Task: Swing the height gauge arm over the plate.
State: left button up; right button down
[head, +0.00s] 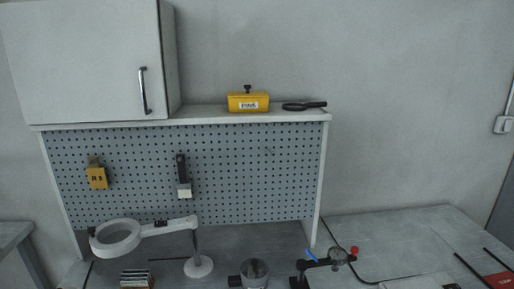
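The height gauge (318,263) stands at the bottom of the head view, right of the middle. A blue piece (311,255) shows near the arm. Its base is cut off by the lower edge. A pale flat slab (420,281), possibly the plate, shows partly to the right of the gauge. The arm's end appears left of this slab, not above it. Neither of my grippers is in view.
A magnifier lamp (117,238) and a grey pot (255,271) stand left of the gauge. A pegboard (240,170) and shelf rise behind. Dark rods and a red item (499,280) lie far right. The right bench (390,235) is mostly clear behind.

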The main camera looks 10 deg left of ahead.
aim_at(302, 265)
jog(key=i+l, duration=0.1)
jog(key=l, duration=0.4)
jog(key=i+l, duration=0.1)
jog(key=l, duration=0.35)
jog(key=i+l+u, duration=0.1)
jog(key=l, duration=0.4)
jog(key=i+l, duration=0.15)
jog(key=l, duration=0.3)
